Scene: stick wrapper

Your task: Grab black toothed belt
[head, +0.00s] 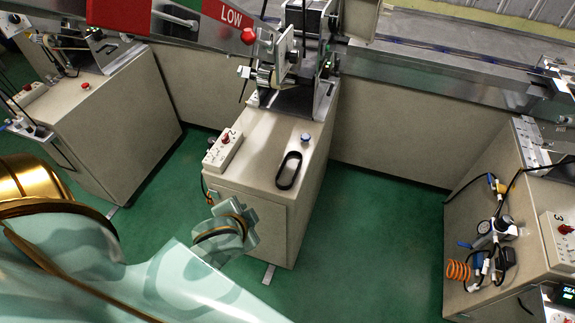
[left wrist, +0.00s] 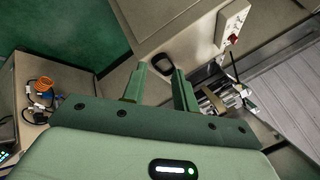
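The black toothed belt (head: 297,172) lies as a closed, elongated loop on top of the beige machine cabinet (head: 262,180) in the head view. In the left wrist view the belt (left wrist: 163,62) shows as a small dark loop beyond my fingertips, roughly between them. My left gripper (left wrist: 159,80) is open and empty, its two green fingers apart and short of the belt. In the head view the end of my left arm (head: 228,230) is in front of the cabinet, to the lower left of the belt; its fingers are hard to make out. My right gripper is not in view.
Machine parts (head: 290,65) rise behind. Another cabinet with cables and an orange coil (head: 458,270) stands at right. Green floor lies between the cabinets.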

